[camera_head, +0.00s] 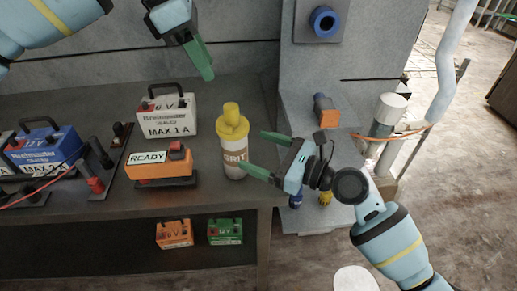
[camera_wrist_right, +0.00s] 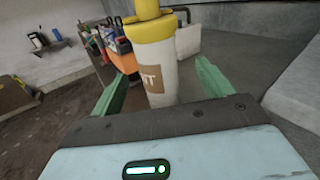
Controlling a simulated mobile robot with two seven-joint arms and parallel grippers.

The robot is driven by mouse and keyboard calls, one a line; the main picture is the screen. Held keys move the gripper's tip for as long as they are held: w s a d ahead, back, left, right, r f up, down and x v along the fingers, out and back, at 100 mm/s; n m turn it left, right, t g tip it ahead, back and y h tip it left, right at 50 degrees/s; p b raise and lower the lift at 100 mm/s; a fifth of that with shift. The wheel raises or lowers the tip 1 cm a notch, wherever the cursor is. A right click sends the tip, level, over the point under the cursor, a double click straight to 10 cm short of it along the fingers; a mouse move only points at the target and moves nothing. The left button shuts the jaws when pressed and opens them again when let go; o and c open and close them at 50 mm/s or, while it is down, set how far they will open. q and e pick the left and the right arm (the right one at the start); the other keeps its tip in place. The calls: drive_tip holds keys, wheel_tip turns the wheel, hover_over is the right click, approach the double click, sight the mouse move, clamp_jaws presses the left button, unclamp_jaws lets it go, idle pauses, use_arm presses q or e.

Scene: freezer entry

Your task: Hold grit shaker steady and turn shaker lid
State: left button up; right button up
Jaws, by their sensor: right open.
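The grit shaker (camera_head: 235,158) is a whitish bottle with a brown GRIT label and a yellow top. It stands upright near the front edge of the dark bench. Its yellow lid (camera_head: 231,114) is on top, and in the right wrist view the lid (camera_wrist_right: 148,24) is partly cut off by the frame's top edge. My right gripper (camera_head: 258,153) is open at the shaker's right side, fingers pointing at it. In the right wrist view the shaker (camera_wrist_right: 155,65) shows between the green fingers. My left gripper (camera_head: 203,60) is above and left of the shaker, apart from it; its fingers overlap.
On the bench (camera_head: 225,192), a white charger box (camera_head: 167,117), an orange READY unit (camera_head: 158,164) and a blue charger (camera_head: 45,148) stand left of the shaker. Orange (camera_head: 174,234) and green (camera_head: 225,232) batteries sit on the lower shelf. A grey block stands at right.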

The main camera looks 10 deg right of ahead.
sight(227, 140)
drive_tip(key=shift+w+a+r+m, duration=0.1)
drive_tip(key=shift+a+r+m, duration=0.15)
drive_tip(key=shift+a, duration=0.2)
drive_tip(key=shift+x, duration=3.85)
drive_tip(key=c, duration=1.3)
use_arm(q)
drive_tip(key=shift+o, duration=0.6)
use_arm(e)
drive_tip(key=shift+c, duration=0.7)
use_arm(q)
drive_tip(key=shift+o, duration=0.8)
drive_tip(key=shift+w, duration=0.1)
drive_tip(key=shift+w+a+m+g, duration=0.15)
drive_tip(key=shift+w+m+g, duration=0.25)
drive_tip(key=shift+m, duration=0.6)
drive_tip(key=shift+w+a+m+g, duration=0.1)
drive_tip(key=shift+w+m+g, duration=0.3)
drive_tip(key=shift+m, duration=0.6)
